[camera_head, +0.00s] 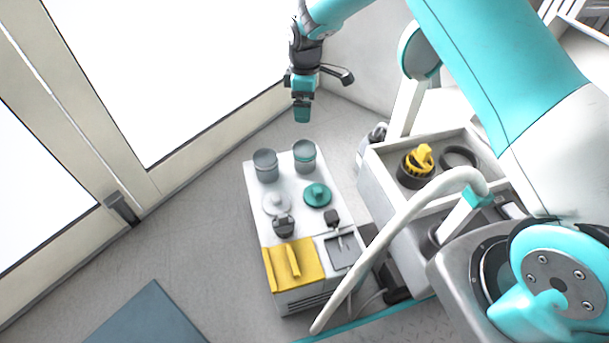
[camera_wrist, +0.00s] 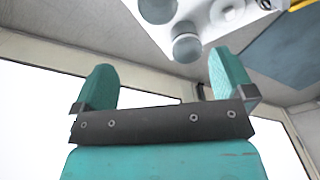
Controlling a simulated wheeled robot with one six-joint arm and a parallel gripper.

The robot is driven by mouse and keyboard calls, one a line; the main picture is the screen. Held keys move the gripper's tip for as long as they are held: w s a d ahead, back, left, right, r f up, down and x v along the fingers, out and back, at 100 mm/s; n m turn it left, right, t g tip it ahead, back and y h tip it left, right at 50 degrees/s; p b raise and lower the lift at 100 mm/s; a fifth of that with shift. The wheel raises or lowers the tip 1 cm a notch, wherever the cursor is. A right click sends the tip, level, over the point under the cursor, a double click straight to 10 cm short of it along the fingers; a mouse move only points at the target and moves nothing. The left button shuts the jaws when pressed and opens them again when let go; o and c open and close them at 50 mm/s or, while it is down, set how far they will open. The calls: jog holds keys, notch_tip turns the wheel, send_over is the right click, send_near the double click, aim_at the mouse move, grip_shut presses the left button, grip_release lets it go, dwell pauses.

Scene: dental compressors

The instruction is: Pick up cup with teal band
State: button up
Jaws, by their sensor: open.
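The cup with the teal band (camera_head: 304,157) stands upright at the back right of a white compressor top. A plain grey cup (camera_head: 265,165) stands just left of it. In the wrist view the grey cup (camera_wrist: 187,48) shows between the fingers and beyond them. The banded cup (camera_wrist: 157,10) seems to be the one behind it, cut by the top edge; its band is not clear there. My gripper (camera_head: 302,114) hangs above and behind the cups in the head view, apart from both. In the wrist view my gripper (camera_wrist: 164,82) is open and empty.
The compressor top (camera_head: 258,187) also holds a white lid (camera_head: 277,203), a teal lid (camera_head: 318,194), a dark knob (camera_head: 284,226) and a yellow cloth (camera_head: 292,264). A grey tray (camera_head: 378,165) with a yellow-black part (camera_head: 418,165) stands right. Open floor lies left.

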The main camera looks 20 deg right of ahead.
jog(key=b, duration=0.6)
send_near(305, 153)
jog(key=s+a+f, duration=0.1)
jog(key=s, duration=0.2)
notch_tip(305, 153, down, 6)
jog(key=b, duration=0.3)
jog(key=shift+r, duration=0.3)
jog(key=shift+c, duration=0.2)
jog(key=c, duration=0.9)
